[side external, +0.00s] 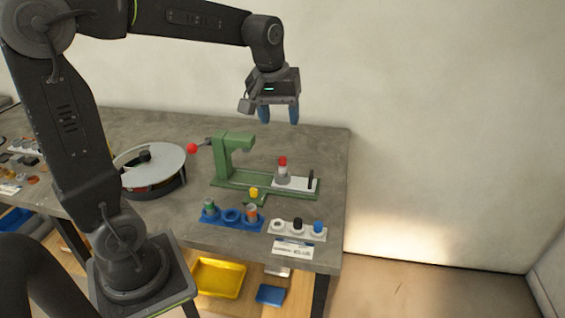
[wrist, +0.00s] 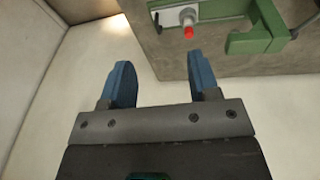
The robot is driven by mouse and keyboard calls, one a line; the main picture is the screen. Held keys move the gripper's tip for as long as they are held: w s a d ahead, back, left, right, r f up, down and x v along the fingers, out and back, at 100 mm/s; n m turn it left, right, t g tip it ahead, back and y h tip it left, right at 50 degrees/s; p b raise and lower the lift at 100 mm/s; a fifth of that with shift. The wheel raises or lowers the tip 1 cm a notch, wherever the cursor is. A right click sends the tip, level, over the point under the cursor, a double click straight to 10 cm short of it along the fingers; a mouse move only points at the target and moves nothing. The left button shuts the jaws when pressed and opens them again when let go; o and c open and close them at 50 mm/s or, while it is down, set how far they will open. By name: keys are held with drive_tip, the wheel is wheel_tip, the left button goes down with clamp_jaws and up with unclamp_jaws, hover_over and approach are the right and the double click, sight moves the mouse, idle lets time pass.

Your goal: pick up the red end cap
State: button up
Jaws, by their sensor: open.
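The red end cap (side external: 283,160) sits on top of a white and grey cylindrical part (side external: 283,173), which stands upright on the white plate of the green frame jig (side external: 235,183). In the wrist view the red cap (wrist: 188,33) shows near the top, beyond my fingertips. My gripper (side external: 279,117) is open and empty, with blue fingers pointing down, well above the jig and the cap. In the wrist view my gripper (wrist: 163,82) has its two blue fingers spread wide with nothing between them.
A blue holder (side external: 232,216) and a white holder (side external: 297,230) with small parts stand at the front of the table. A round turntable (side external: 150,166) is to the left. The jig's green arm (side external: 236,140) with a red knob (side external: 192,148) rises left of the cap.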

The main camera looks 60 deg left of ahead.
drive_tip(key=w+a+f+n+g, duration=0.1)
drive_tip(key=w+a+f+n, duration=0.2)
drive_tip(key=w+a, duration=0.25)
drive_tip(key=n+g, duration=0.1)
drive_tip(key=n, duration=0.3)
hover_over(283, 158)
wheel_tip(283, 158, down, 5)
drive_tip(key=shift+h, duration=0.3)
drive_tip(key=f, duration=0.8)
drive_tip(key=shift+w+d+f, duration=0.15)
drive_tip(key=shift+d+f, duration=0.05)
drive_tip(key=shift+d, duration=0.05)
drive_tip(key=shift+s+a+f, duration=0.1)
drive_tip(key=shift+a+f, duration=0.05)
drive_tip(key=shift+f, duration=1.15)
drive_tip(key=shift+s+a+f, duration=0.1)
drive_tip(key=shift+a+f, duration=0.05)
drive_tip(key=shift+f, duration=1.15)
drive_tip(key=shift+c, duration=0.5)
drive_tip(key=c, duration=0.9)
